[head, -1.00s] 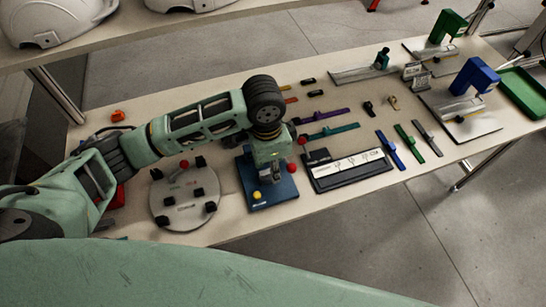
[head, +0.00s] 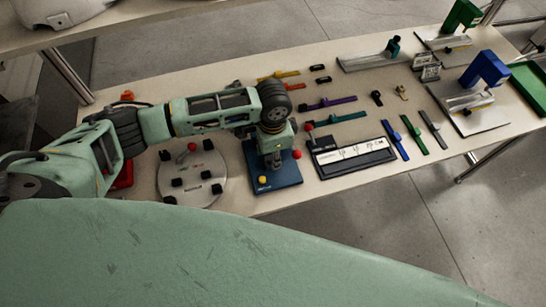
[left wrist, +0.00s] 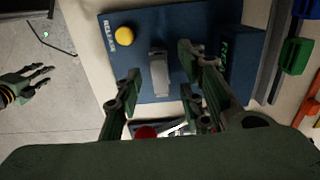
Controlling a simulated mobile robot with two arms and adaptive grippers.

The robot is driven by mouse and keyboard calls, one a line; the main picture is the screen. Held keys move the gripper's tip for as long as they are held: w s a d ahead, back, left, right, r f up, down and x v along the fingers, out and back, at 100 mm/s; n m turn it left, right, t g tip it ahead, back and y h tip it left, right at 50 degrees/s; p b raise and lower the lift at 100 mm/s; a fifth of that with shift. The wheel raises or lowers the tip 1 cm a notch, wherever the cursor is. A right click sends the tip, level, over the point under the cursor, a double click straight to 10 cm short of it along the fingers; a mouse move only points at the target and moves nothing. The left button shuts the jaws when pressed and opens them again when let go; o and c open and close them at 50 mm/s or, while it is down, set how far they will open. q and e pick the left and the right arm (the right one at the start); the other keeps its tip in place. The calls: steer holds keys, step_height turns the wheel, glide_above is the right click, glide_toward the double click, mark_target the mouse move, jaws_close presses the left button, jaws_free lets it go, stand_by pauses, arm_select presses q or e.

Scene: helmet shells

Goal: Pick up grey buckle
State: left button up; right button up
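A grey elongated piece (left wrist: 159,72), which looks like the grey buckle, lies on the blue board (left wrist: 190,22) in the left wrist view. The board also shows in the head view (head: 287,178), with a yellow ball near its front edge. My left gripper (left wrist: 164,64) is open, its fingers on either side of the grey piece with gaps visible. In the head view my left gripper (head: 273,158) points down over the board and hides part of it. My right gripper (left wrist: 38,80) shows small at the left of the left wrist view, off the table, fingers apart and empty.
A round grey plate (head: 205,165) with black pieces lies left of the board. A black tray (head: 350,160) lies close to its right. Several coloured straps, a black buckle (head: 377,98) and a blue clamp stand (head: 487,70) lie further right. The table's front edge is near.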

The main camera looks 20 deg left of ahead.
arm_select(q)
steer(key=c, duration=0.4)
jaws_close()
arm_select(e)
steer(key=shift+s+d, duration=0.15)
steer(key=shift+s, duration=0.35)
